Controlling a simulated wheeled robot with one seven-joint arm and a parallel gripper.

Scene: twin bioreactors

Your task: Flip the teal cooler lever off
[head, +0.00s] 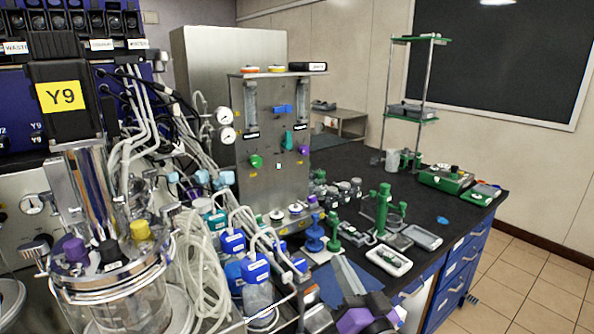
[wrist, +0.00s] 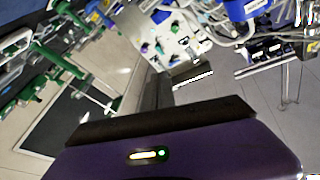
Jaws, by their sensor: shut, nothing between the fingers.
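The teal cooler lever (head: 288,140) sits on the front of the upright steel panel (head: 270,185), right of centre. It looks roughly upright. The panel shows small and tilted in the wrist view, too small to tell the lever's position there. My gripper (head: 346,270) is low in front of the bench, below and right of the panel, well apart from the lever. Its grey fingers are together and empty; they also show in the wrist view (wrist: 158,92), above the purple gripper body.
Close by on the panel are a blue handle (head: 283,109), a green knob (head: 256,161) and a purple knob (head: 303,150). Blue-capped bottles (head: 257,275) and tubing crowd the left. Green stands (head: 383,210) and a white tray (head: 388,260) occupy the bench right of the panel.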

